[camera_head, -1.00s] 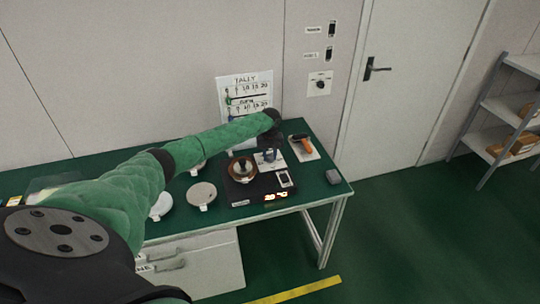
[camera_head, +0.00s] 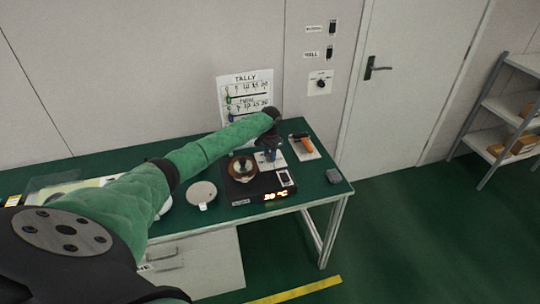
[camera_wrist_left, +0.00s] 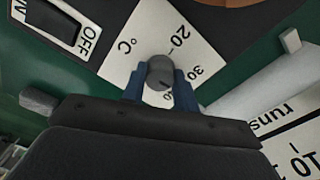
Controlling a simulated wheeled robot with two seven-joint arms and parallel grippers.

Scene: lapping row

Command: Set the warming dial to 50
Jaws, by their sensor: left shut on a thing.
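The warming dial is a small round grey knob (camera_wrist_left: 160,72) on a white scale plate marked °C, 20 and 30; a further mark below is partly covered. My left gripper (camera_wrist_left: 159,84) is shut on the knob, with its blue fingers on either side. In the head view my left gripper (camera_head: 269,146) reaches down onto the dial plate behind the black warmer (camera_head: 255,193). The warmer's lit display (camera_head: 276,196) seems to read 30 °C. The knob's pointer is hard to make out. My right gripper is not in view.
A brown round dish (camera_head: 243,168) sits on the warmer beside my left gripper. A switch (camera_head: 285,178) marked OFF is close by. A tally board (camera_head: 246,95) stands behind.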

